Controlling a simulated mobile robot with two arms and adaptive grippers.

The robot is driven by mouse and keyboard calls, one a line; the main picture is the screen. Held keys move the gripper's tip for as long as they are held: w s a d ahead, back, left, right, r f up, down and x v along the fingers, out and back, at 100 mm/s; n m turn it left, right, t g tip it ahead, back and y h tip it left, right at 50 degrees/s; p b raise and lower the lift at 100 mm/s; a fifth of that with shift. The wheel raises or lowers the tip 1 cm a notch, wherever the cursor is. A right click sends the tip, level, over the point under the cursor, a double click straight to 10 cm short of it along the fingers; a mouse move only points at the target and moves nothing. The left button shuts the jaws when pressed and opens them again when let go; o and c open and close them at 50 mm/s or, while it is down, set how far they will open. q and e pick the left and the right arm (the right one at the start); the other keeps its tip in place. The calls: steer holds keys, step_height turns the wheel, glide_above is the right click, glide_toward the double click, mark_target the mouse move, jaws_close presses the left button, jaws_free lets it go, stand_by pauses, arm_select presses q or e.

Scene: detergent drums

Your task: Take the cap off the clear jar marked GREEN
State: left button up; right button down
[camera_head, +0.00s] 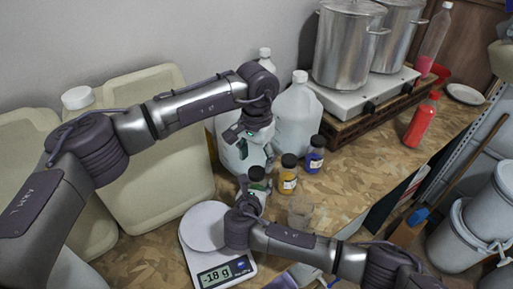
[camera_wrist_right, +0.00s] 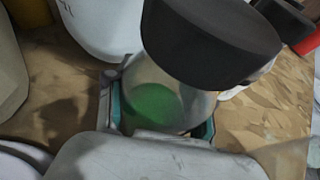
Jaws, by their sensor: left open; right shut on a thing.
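The clear jar with green contents (camera_wrist_right: 155,103) stands between the fingers of my right gripper (camera_wrist_right: 160,122) in the right wrist view. Its wide black cap (camera_wrist_right: 211,38) sits on top. In the head view the dark cap (camera_head: 257,173) shows just above my right gripper (camera_head: 254,196), which is shut around the jar body and hides much of it. I cannot read the label. My left gripper (camera_head: 251,152) is open and points down just above the cap, apart from it as far as I can tell.
A yellow jar (camera_head: 288,179) and a blue jar (camera_head: 314,157), both dark-capped, stand to the right. A small clear cup (camera_head: 300,211) is near my right arm. A scale (camera_head: 226,272) reads -18 g. Large white jugs (camera_head: 296,115) stand behind; a red bottle (camera_head: 421,122) is farther right.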

mark_target(256, 171)
arm_select(q)
steer(key=shift+f, duration=2.05)
steer(key=c, duration=1.2)
steer(key=n, duration=1)
steer(key=o, duration=1.3)
steer(key=shift+c, duration=0.2)
